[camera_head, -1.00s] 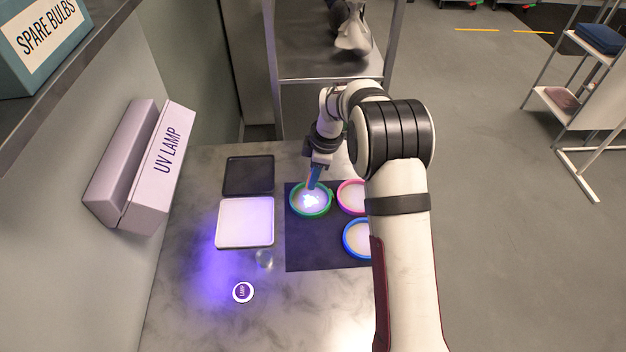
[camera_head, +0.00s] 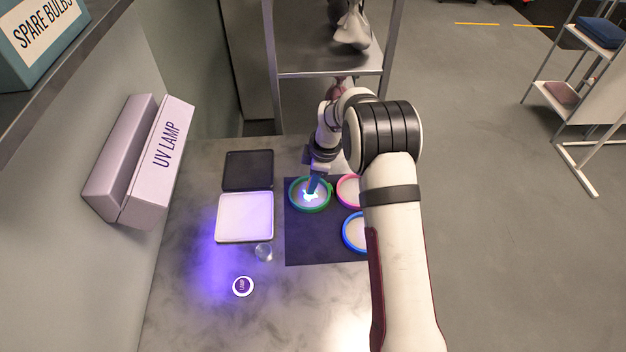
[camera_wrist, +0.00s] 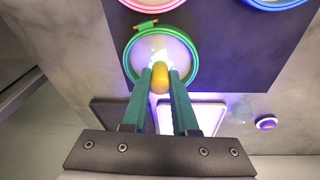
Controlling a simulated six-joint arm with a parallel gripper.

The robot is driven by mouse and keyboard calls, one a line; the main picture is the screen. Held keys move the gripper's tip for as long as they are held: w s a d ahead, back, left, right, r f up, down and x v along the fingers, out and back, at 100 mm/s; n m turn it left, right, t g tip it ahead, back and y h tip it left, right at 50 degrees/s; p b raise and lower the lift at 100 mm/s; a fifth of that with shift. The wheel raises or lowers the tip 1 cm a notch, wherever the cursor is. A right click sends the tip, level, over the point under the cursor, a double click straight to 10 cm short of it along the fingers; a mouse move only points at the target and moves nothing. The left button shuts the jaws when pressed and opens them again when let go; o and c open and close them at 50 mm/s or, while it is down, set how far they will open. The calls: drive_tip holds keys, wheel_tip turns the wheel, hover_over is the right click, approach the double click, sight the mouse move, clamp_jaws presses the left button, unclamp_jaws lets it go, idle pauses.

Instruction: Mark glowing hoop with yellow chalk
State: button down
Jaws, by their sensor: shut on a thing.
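The green hoop (camera_head: 293,203) lies on the dark mat with a bright bluish-white glowing patch (camera_head: 310,197) on its pale fabric. It also shows in the wrist view (camera_wrist: 129,58), with its brass-coloured clasp at the top. My gripper (camera_head: 313,186) is over this hoop, its green fingers pointing down at the glow. In the wrist view my gripper (camera_wrist: 160,84) is shut on the yellow chalk (camera_wrist: 160,77). The chalk's end overlaps the glow there; I cannot tell whether it touches the fabric. No yellow mark is visible.
A pink hoop (camera_head: 341,199) and a blue hoop (camera_head: 345,242) share the dark mat (camera_head: 305,250), partly behind my arm. Left are a black tray (camera_head: 248,171), a lit white tray (camera_head: 245,216), a small glass (camera_head: 264,252) and a lamp button (camera_head: 243,287). The UV lamp (camera_head: 160,160) hangs on the wall.

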drive_tip(key=shift+f, duration=0.7)
idle(1.2)
drive_tip(key=shift+w+a+v, duration=0.1)
drive_tip(key=shift+a+v, duration=0.1)
drive_tip(key=shift+v, duration=0.95)
drive_tip(key=shift+w+a+v, duration=0.15)
drive_tip(key=shift+a+v, duration=0.05)
drive_tip(key=shift+v, duration=0.95)
drive_tip(key=shift+w+a+v, duration=0.1)
drive_tip(key=shift+a+v, duration=0.1)
drive_tip(key=shift+v, duration=1)
drive_tip(key=shift+r, duration=0.1)
